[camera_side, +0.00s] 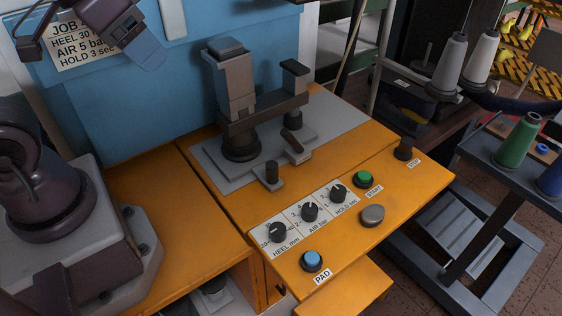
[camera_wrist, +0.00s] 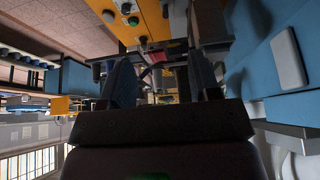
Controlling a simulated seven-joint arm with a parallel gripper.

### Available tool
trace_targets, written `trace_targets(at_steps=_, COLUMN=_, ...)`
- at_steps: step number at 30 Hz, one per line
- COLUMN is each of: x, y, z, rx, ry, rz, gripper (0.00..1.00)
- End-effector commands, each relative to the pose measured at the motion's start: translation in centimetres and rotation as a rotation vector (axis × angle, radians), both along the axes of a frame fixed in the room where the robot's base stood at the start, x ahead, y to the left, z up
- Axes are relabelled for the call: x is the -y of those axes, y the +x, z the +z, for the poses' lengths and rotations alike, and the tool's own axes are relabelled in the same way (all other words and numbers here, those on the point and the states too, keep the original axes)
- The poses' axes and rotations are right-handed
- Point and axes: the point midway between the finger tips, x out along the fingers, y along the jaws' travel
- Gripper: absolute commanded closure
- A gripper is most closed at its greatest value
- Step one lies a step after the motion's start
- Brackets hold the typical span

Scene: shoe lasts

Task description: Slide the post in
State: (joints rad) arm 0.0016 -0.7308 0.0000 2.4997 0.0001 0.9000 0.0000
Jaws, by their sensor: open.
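The machine (camera_side: 236,90) on the orange bench has a grey upright block on a dark crossbar and round foot, with a shorter dark-capped upright beside it. In front, on the grey plate (camera_side: 212,165), stand two small pieces: a short dark post on a grey foot (camera_side: 271,176) and a tilted dark handle on a grey block (camera_side: 294,147). I cannot tell for sure which piece is the task's post. My gripper (camera_side: 166,50) is open and empty, high at the upper left, well apart from the machine. Its two spread fingers also show in the wrist view (camera_wrist: 162,78).
The orange console in front carries three black dials (camera_side: 310,211), a green start button (camera_side: 363,178), a grey button (camera_side: 372,215), a dark stop knob (camera_side: 404,148) and a blue pad button (camera_side: 312,261). A blue panel (camera_side: 130,110) stands behind. Thread spools (camera_side: 517,138) stand right.

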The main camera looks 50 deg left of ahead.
Motion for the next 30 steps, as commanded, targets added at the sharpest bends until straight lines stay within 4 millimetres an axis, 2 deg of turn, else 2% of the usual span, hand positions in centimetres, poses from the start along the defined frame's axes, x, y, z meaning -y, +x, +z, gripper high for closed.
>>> trace_targets(at_steps=5, x=0.3, y=1.6, z=-2.6, rx=-0.153, ry=0.004, rz=-0.012, gripper=0.46)
trace_targets(at_steps=11, x=0.8, y=5.7, z=-6.4, rx=-0.331, ry=0.012, rz=-0.027, gripper=0.46)
trace_targets(at_steps=18, x=1.8, y=11.1, z=-12.9, rx=-0.488, ry=0.017, rz=-0.034, gripper=0.46)
trace_targets(at_steps=24, x=2.5, y=14.6, z=-18.2, rx=-0.548, ry=0.014, rz=-0.027, gripper=0.46)
trace_targets(at_steps=27, x=2.8, y=16.0, z=-19.7, rx=-0.543, ry=0.01, rz=-0.02, gripper=0.46)
trace_targets(at_steps=30, x=3.0, y=17.8, z=-19.7, rx=-0.493, ry=0.004, rz=-0.011, gripper=0.46)
